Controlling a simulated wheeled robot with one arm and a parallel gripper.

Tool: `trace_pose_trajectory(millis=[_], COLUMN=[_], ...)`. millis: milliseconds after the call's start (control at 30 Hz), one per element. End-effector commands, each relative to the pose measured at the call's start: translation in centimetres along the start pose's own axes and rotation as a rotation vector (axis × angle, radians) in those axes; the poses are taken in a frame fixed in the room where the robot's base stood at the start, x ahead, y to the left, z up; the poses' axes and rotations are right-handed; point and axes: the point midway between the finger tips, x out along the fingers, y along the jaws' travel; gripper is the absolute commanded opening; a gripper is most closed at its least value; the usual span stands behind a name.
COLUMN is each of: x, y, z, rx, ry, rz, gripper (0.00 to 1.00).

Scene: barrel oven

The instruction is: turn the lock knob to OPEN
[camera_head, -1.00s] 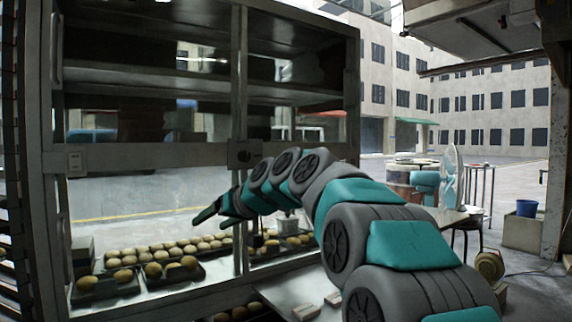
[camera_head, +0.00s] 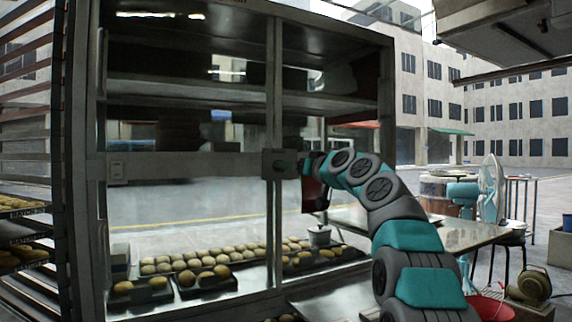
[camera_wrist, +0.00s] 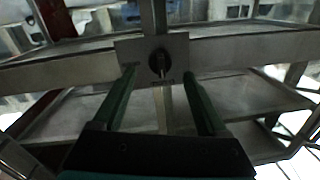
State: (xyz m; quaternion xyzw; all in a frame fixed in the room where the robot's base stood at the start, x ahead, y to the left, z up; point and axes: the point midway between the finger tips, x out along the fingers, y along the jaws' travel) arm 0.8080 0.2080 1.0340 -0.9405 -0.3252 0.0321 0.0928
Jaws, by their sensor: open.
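The lock knob (camera_wrist: 160,63) is small and dark, on a square metal plate (camera_wrist: 180,46) at the crossing of the cabinet's upright and crossbar. Small lettering shows just below the knob, too blurred to read. My gripper (camera_wrist: 160,73) is open, with its two green fingers on either side of the knob in the picture. I cannot tell whether either finger touches it. In the head view the plate (camera_head: 270,158) sits mid-cabinet, and my gripper (camera_head: 301,167) reaches it from the right, partly covering it.
The glass-fronted cabinet (camera_head: 190,166) holds trays of round buns (camera_head: 190,262) on a lower shelf. A slatted rack (camera_head: 30,120) stands at left. A table (camera_head: 470,236) with a fan (camera_head: 490,190) and a red bucket (camera_head: 490,306) are at right.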

Motion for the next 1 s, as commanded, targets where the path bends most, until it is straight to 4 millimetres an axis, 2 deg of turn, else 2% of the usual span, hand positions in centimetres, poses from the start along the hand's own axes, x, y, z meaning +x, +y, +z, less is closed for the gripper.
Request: trace_pose_trajectory(millis=[333, 833, 867, 1000], x=[3.6, 4.4, 4.4, 4.4], y=[0.0, 0.0, 0.0, 0.0], z=[-0.1, -0.1, 0.0, 0.0], rx=[0.0, -0.001, -0.001, -0.001], ry=[-0.002, 0.001, 0.001, 0.0], rz=[0.0, 0.0, 0.0, 0.0], gripper=[0.76, 0.76, 0.74, 0.59])
